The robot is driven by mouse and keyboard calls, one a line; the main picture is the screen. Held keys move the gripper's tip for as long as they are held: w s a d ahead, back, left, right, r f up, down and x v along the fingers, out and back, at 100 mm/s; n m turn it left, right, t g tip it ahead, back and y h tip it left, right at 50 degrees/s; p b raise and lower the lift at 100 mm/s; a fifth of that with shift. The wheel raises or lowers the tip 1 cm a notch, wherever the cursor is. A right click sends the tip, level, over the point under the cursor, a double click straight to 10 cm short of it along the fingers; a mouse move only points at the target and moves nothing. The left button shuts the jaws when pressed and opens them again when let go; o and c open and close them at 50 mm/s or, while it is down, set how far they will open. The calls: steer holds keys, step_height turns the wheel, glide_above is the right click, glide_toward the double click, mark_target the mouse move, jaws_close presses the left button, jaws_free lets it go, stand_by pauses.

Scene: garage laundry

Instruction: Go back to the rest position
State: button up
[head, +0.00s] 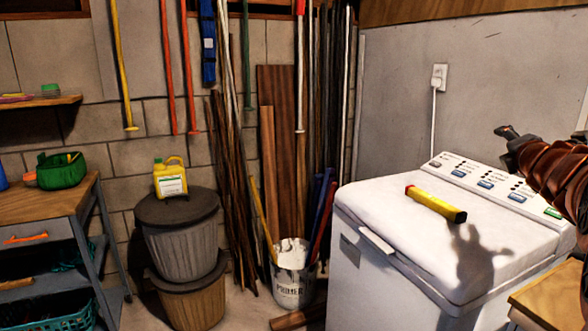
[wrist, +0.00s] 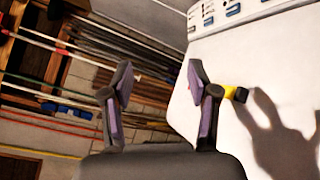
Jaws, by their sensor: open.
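My gripper (wrist: 158,90) is open and empty in the wrist view, its two fingers spread apart. In the head view, a dark part of my arm's end and reddish-brown arm links show at the right edge, above the back right of the washing machine (head: 365,262); the fingers are hard to make out there. A yellow and red bar-shaped object (head: 435,204) lies on the machine's white lid, apart from the gripper. In the wrist view, one finger partly hides this object (wrist: 230,92). The gripper's shadow falls on the lid.
A wooden bench (head: 35,216) stands at the left with a green basket (head: 62,173). A yellow jug (head: 170,180) sits on a lidded grey bin (head: 180,245). A primer bucket (head: 290,285) and planks stand by the wall. A wooden surface (head: 552,298) is at the lower right.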

steer(key=s+a+f+m+g, duration=0.45)
steer(key=s+f+m, duration=0.2)
steer(key=f, duration=0.25)
steer(key=s+a+f+m+g, duration=0.45)
steer(key=a+f+m, duration=0.2)
steer(key=f, duration=0.35)
steer(key=s+a+f+m+g+y, duration=0.4)
steer(key=s+a+f, duration=0.4)
steer(key=s+a, duration=0.5)
steer(key=s+a+f+m+g+y, duration=0.25)
steer(key=s+a+f+g, duration=0.55)
steer(key=s, duration=0.9)
step_height(320, 180, down, 10)
steer(key=w+a+t+b, duration=0.2)
steer(key=w+b, duration=0.1)
steer(key=b, duration=0.7)
step_height(320, 180, up, 25)
steer(key=s+t+p, duration=0.1)
steer(key=s+p, duration=0.1)
steer(key=p, duration=2.1)
steer(key=shift+d, duration=0.25)
